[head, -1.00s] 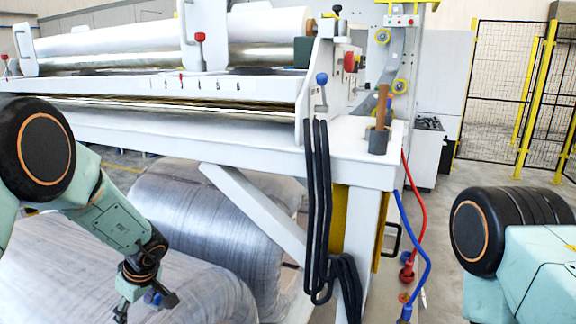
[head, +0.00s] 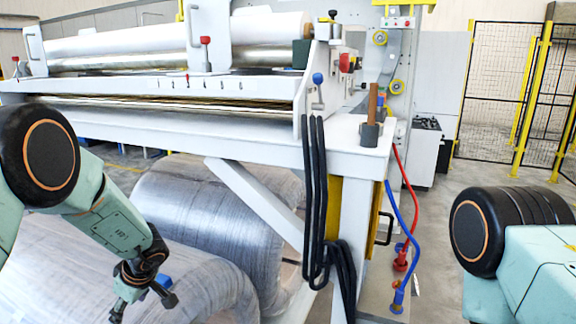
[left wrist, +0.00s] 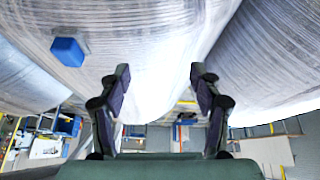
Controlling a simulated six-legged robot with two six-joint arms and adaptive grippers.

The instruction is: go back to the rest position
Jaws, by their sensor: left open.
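My left gripper (head: 145,308) hangs at the lower left of the head view, in front of the wrapped coils. It is open, and nothing shows between its two fingers in the left wrist view (left wrist: 160,75). A blue block (left wrist: 68,51) sits on the film of a wrapped coil (left wrist: 140,50), left of the fingers and apart from them. In the head view the blue block (head: 163,281) is small and partly behind the gripper. Another wrapped coil (head: 205,205) lies behind. My right arm shows only at the right edge; its gripper is out of view.
A white wrapping machine (head: 200,125) with a film roll spans the upper left. Black cables (head: 316,200), a blue hose (head: 402,210) and a red hose (head: 408,185) hang at its right end. Open floor (head: 440,230) lies right of it, before a yellow-framed fence (head: 525,110).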

